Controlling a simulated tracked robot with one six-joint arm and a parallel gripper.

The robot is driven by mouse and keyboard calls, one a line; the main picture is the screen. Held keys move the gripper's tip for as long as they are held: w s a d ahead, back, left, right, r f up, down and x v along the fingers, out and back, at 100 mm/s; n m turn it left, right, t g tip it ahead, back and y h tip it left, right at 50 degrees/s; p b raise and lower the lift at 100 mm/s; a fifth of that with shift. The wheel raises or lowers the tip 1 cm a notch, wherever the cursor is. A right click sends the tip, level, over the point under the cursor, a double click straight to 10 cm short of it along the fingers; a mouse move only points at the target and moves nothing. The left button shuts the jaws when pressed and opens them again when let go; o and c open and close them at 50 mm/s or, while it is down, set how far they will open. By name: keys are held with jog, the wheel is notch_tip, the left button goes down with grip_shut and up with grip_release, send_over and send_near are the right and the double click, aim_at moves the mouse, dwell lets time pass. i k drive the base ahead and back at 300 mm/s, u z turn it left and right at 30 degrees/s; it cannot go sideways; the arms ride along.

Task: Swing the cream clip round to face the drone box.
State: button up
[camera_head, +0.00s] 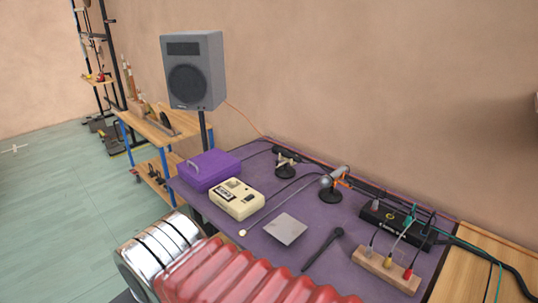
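A small cream clip (289,156) appears to sit on a low black stand (287,163) at the back of the purple-covered table. It is too small to tell which way it faces. A cream box with dark labels (237,198) stands on the table's left part, in front of the stand and to its left. It may be the drone box, but I cannot read its label. My gripper does not show in this view.
A purple case (209,169) stands left of the cream box. A microphone (335,176) on a round black base, a grey plate (287,229), a dark stick (323,249), a wooden block with plugs (387,270) and a black box (391,224) with cables stand farther right.

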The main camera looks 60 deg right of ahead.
aim_at(280, 157)
jog(key=z, duration=0.25)
jog(key=i, duration=0.7)
jog(key=z, duration=0.95)
jog(key=i, duration=0.8)
jog(key=z, duration=0.5)
